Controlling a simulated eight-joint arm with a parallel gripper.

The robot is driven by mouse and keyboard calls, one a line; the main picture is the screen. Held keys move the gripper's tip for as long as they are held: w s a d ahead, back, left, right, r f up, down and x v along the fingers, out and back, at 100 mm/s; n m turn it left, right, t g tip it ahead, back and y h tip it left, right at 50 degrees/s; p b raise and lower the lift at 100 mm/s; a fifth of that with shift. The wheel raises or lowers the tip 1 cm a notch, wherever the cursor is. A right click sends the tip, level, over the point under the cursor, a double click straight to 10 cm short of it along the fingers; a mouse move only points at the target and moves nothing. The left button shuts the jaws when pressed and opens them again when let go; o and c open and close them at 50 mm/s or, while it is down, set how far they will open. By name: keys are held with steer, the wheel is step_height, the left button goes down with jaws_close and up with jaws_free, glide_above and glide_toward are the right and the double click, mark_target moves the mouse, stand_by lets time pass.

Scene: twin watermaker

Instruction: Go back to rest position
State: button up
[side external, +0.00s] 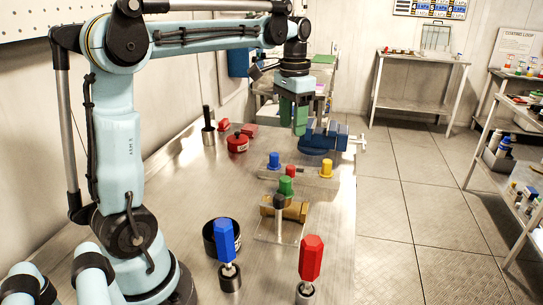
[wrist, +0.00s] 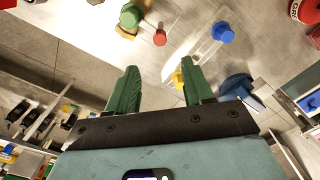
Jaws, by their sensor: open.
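My gripper (side external: 294,118) hangs from my raised, outstretched arm and points down above the far part of the metal bench (side external: 185,185). Its two green fingers are apart, with nothing held between them. In the wrist view the open gripper (wrist: 159,66) shows bench and floor between its fingers. In the side view the fingers overlap the blue vise (side external: 322,138) in the picture; I cannot tell the exact gap. The vise is partly seen in the wrist view (wrist: 237,88).
A blue knob (side external: 274,160), yellow knob (side external: 326,168) and green knob (side external: 286,186) stand mid-bench near a brass fitting (side external: 291,210). Tall blue (side external: 225,240) and red (side external: 311,257) handles stand in front. A red container (side external: 237,143) sits behind. Open floor lies right.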

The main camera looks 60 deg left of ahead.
steer(key=s+d+f+t, duration=0.3)
steer(key=s+d+f, duration=0.1)
steer(key=d, duration=0.2)
steer(key=s+d+f+t, duration=0.4)
steer(key=s+d, duration=0.1)
steer(key=d, duration=0.2)
steer(key=shift+s, duration=0.2)
steer(key=shift+a+r, duration=0.1)
steer(key=shift+r, duration=0.05)
stand_by(0.5)
